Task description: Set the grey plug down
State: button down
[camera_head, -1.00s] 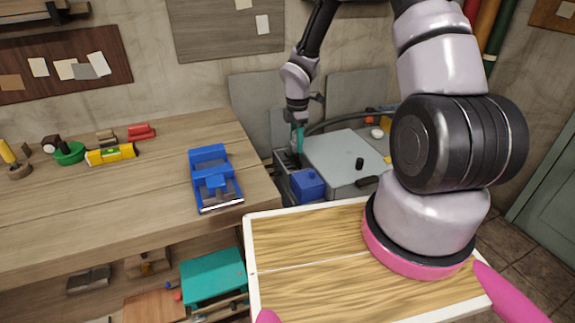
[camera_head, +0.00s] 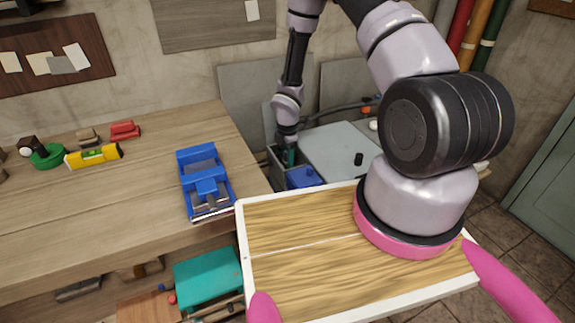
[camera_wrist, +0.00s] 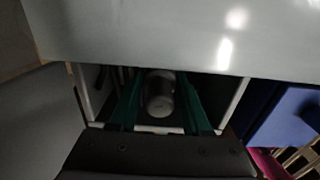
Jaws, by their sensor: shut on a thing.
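The grey plug (camera_wrist: 160,94) shows in the wrist view as a dim, rounded grey piece between two green fingers. My gripper (camera_wrist: 160,112) is shut on it. In the head view my gripper (camera_head: 288,160) points down at a dark grey open box (camera_head: 276,168) beside the grey worktop, with its fingertips partly hidden by the box. In the wrist view the fingers reach down within the box's pale rim (camera_wrist: 236,100). The plug cannot be made out in the head view. Whether it touches the box floor cannot be told.
A grey worktop (camera_head: 338,146) with a small black cylinder (camera_head: 358,159) lies right of the box. A blue box (camera_head: 303,177) sits close in front. A wooden bench (camera_head: 130,185) at left bears a blue vise (camera_head: 206,183). My wood-topped tray fills the front.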

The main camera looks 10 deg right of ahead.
jog(key=shift+f, duration=1.1)
jog(key=shift+c, duration=1.8)
grip_release()
jog(key=shift+f, duration=0.1)
